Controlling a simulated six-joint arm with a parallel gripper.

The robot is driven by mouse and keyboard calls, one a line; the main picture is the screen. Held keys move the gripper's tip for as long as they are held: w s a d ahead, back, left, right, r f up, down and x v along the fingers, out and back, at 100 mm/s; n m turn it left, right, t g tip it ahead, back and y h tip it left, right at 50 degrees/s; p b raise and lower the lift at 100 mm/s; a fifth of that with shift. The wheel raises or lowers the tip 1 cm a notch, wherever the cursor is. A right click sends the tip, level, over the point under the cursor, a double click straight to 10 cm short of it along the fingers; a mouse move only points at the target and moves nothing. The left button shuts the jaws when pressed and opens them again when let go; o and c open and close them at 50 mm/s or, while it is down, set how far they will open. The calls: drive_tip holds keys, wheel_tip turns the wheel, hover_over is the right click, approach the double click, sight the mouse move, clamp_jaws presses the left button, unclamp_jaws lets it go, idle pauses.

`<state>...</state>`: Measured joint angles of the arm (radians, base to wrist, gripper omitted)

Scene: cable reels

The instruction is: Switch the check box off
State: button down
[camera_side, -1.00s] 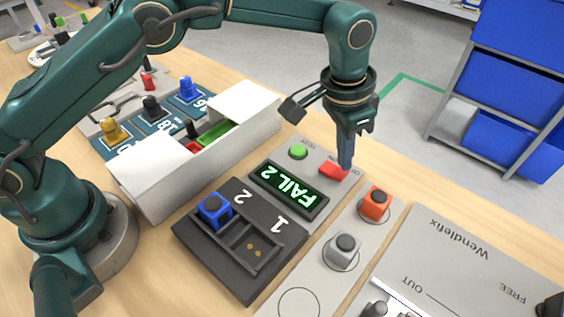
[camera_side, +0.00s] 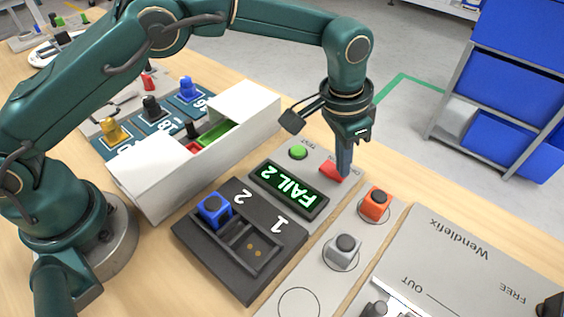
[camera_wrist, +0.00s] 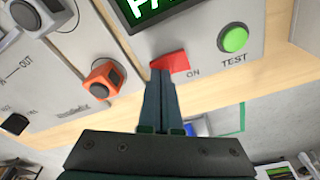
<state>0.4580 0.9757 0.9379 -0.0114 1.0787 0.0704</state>
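The check box (camera_side: 316,158) is a grey panel with a dark display (camera_side: 289,189) reading "FAIL 2" in lit green. A red rocker switch (camera_side: 331,171) sits near its edge, and it also shows in the wrist view (camera_wrist: 174,62) beside the word "ON". A green button (camera_side: 298,152) marked "TEST" is on the same panel. My gripper (camera_side: 343,174) points down at the red switch with its fingers together. In the wrist view the fingertips (camera_wrist: 161,74) are at the switch's edge; I cannot tell whether they touch it. Nothing shows between the fingers.
A dark two-bay tray (camera_side: 200,250) holds a blue reel (camera_side: 214,209) in bay 2. An orange reel (camera_side: 375,204) and a grey reel (camera_side: 343,250) stand on a grey strip close by. A white-walled bin (camera_side: 150,190) stands behind the display.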

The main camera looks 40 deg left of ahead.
drive_tip(key=shift+f, duration=0.2)
wheel_tip(320, 180, up, 7)
idle(0.4)
idle(0.6)
